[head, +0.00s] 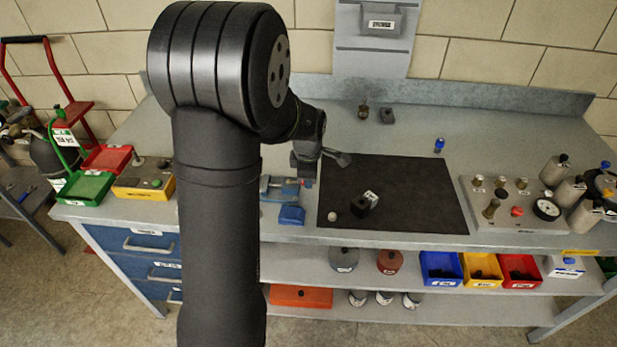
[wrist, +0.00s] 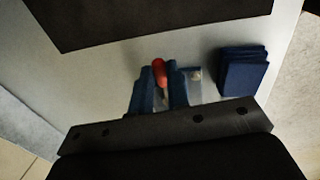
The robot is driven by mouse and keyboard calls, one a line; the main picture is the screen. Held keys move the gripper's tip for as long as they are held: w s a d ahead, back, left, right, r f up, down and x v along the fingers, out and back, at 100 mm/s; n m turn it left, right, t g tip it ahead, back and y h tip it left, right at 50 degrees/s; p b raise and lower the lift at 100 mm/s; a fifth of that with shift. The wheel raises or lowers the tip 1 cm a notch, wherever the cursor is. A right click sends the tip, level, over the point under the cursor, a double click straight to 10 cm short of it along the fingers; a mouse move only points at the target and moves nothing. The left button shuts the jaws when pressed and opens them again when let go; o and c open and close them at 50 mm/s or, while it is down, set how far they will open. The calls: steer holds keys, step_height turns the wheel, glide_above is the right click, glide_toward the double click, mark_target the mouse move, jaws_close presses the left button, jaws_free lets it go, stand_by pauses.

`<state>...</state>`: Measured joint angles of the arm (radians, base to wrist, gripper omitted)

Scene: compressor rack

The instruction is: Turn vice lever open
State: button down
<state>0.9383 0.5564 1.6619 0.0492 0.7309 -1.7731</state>
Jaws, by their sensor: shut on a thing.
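The small blue and grey vice (head: 272,188) stands on the bench at the left edge of the dark mat, partly hidden behind my arm. My gripper (head: 305,181) points down at the vice's right side. In the wrist view my gripper (wrist: 162,84) has its two blue fingers on either side of the red-ended vice lever (wrist: 159,70) and is shut on it. A pale metal part of the vice (wrist: 208,82) shows beside the fingers. The rest of the vice is hidden behind the gripper body, and the lever's angle cannot be told.
A blue block stack (head: 291,215) lies close in front of the vice; it also shows in the wrist view (wrist: 243,70). The dark mat (head: 420,200) holds a small black item (head: 363,203). Red and green bins (head: 86,187) stand left, a gauge panel (head: 515,207) right.

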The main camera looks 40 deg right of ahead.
steer(key=c, duration=1.4)
jaws_free()
steer(key=shift+r, duration=0.1)
steer(key=r, duration=0.5)
steer(key=s+a+r, duration=0.1)
steer(key=r, duration=0.5)
steer(key=s+a+r, duration=0.1)
steer(key=r, duration=0.5)
steer(key=shift+s+a, duration=0.2)
steer(key=shift+f, duration=0.2)
steer(key=f, duration=0.5)
steer(key=w+d+f, duration=0.1)
steer(key=f, duration=0.5)
steer(key=w+d+f, duration=0.1)
steer(key=f, duration=0.4)
steer(key=shift+w+d+f, duration=0.2)
steer(key=shift+w+f, duration=0.05)
steer(key=shift+f, duration=0.15)
